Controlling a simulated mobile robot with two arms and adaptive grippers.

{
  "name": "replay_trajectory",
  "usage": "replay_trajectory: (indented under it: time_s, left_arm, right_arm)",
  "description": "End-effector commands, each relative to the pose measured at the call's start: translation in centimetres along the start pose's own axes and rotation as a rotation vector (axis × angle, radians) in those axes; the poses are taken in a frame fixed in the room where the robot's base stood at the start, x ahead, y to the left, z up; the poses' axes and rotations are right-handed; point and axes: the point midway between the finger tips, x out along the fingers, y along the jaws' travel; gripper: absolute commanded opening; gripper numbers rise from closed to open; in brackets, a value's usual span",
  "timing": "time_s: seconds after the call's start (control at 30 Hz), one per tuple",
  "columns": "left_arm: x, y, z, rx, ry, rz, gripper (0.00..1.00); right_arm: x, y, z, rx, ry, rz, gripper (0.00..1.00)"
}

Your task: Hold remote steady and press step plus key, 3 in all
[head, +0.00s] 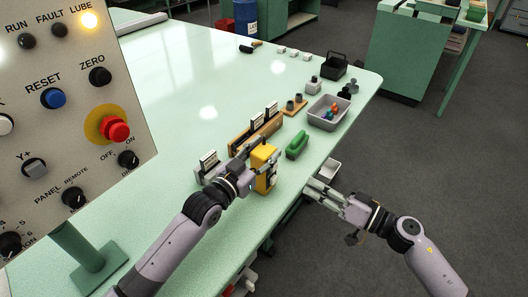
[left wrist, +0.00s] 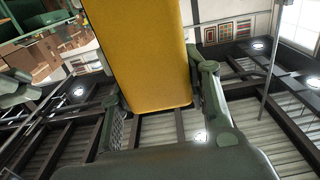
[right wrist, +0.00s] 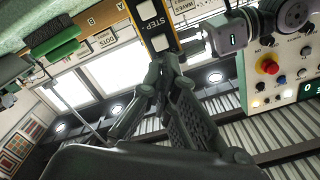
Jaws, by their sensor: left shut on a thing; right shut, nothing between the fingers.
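The yellow remote (head: 265,157) is upright above the front edge of the bench, and my left gripper (head: 258,167) is shut on it. In the left wrist view the remote's plain yellow body (left wrist: 140,60) fills the space between the two fingers (left wrist: 160,108). In the right wrist view the remote's dark key face (right wrist: 150,17) shows a STEP label and pale keys; other markings are too small or cut off. My right gripper (head: 314,187) is shut and empty, to the right of the remote and apart from it in the head view. Its closed fingertips (right wrist: 166,62) point toward the key face.
A control panel (head: 70,95) with a red stop button stands at left. On the bench (head: 190,95) are a green-handled brush (head: 297,144), a grey bin (head: 329,112) with small coloured pieces, a wooden card holder (head: 240,140) and a dark basket (head: 334,66). Open floor lies at right.

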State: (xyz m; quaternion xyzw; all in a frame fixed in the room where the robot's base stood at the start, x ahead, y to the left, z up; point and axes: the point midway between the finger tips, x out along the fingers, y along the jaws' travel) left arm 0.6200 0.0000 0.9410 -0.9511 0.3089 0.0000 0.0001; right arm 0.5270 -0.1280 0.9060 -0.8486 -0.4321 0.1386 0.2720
Motion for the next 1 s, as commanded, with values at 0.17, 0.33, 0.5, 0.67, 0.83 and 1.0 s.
replay_trajectory:
  time_s: [0.17,0.33,0.5,0.67,0.83,1.0]
  left_arm:
    - [0.0,0.0,0.1,-0.001,-0.001,0.0,0.04]
    - [0.0,0.0,0.1,-0.001,-0.001,0.0,0.04]
    - [0.0,0.0,0.1,-0.001,-0.002,0.0,0.04]
    - [0.0,0.0,0.1,-0.001,-0.002,0.0,0.04]
    - [0.0,0.0,0.1,-0.001,-0.001,0.0,0.04]
    - [0.0,0.0,0.1,-0.001,-0.001,0.0,0.04]
  right_arm:
    - [0.6,0.2,0.7,0.002,0.033,0.05,0.0]
    - [1.6,0.7,1.7,-0.001,0.157,0.205,0.0]
    - [1.1,0.4,1.4,-0.015,0.337,0.378,0.0]
    - [-0.3,-0.3,0.4,-0.025,0.487,0.493,0.0]
    - [-1.4,-0.8,-0.3,-0.033,0.568,0.549,0.0]
    - [-1.6,-0.8,-0.5,-0.036,0.578,0.556,0.0]
